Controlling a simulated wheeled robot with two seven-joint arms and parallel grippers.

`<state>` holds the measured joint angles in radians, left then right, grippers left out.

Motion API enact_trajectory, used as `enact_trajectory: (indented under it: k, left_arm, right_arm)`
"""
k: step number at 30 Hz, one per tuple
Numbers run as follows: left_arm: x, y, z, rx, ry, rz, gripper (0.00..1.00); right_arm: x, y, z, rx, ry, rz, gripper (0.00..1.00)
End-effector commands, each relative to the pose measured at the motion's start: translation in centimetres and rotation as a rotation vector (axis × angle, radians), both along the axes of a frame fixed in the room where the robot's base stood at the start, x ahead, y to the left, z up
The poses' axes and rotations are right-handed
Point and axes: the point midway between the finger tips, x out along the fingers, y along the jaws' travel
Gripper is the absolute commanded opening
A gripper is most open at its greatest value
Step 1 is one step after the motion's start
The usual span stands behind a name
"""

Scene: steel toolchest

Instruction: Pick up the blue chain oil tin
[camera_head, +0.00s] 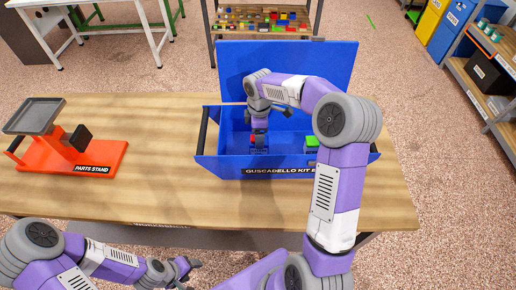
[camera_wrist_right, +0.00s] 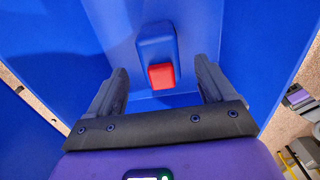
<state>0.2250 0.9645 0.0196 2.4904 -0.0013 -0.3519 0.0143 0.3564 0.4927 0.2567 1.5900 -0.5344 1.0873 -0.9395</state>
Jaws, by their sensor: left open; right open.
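The blue chain oil tin (camera_wrist_right: 153,43), with a red cap (camera_wrist_right: 161,76), is inside the blue kit box (camera_head: 220,162). In the head view my right gripper mostly hides it, with a bit of red showing beside the fingers. My right gripper (camera_head: 259,143) reaches down into the box; in the right wrist view (camera_wrist_right: 163,72) its fingers are open, with the red cap between them in the picture. Contact cannot be told. My left gripper (camera_head: 190,268) is open and empty at the front edge of the table, far from the box.
A green-topped item (camera_head: 312,142) sits in the box, right of my right gripper. The raised lid (camera_head: 235,62) stands behind. An orange parts stand (camera_head: 110,153) is on the left of the wooden table (camera_head: 165,125); the tabletop between is clear.

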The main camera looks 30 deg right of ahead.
Motion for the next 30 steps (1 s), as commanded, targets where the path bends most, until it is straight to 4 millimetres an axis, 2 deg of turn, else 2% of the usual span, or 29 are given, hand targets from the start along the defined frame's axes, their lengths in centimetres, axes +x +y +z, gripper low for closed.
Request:
enact_trajectory:
  k: [3, 8, 15, 23, 30]
  left_arm:
    - [0.0, 0.0, -0.5, 0.0, 0.0, 0.0, 0.6]
    - [0.0, 0.0, -1.1, 0.0, 0.0, 0.0, 0.6]
    - [0.0, 0.0, -2.5, 0.0, 0.0, 0.0, 0.6]
    - [0.0, 0.0, -2.5, 0.0, 0.0, 0.0, 0.6]
    - [0.0, 0.0, -2.5, 0.0, 0.0, 0.0, 0.6]
  right_arm:
    - [0.0, 0.0, -1.5, 0.001, 0.003, 0.0, 0.83]
    - [0.0, 0.1, -2.8, 0.001, 0.002, 0.0, 0.83]
    - [0.1, 0.2, -6.4, 0.001, 0.003, 0.0, 0.83]
    - [0.2, 0.2, -6.8, 0.001, 0.0, 0.001, 0.83]
    - [0.1, 0.2, -6.8, 0.0, 0.0, 0.0, 0.48]
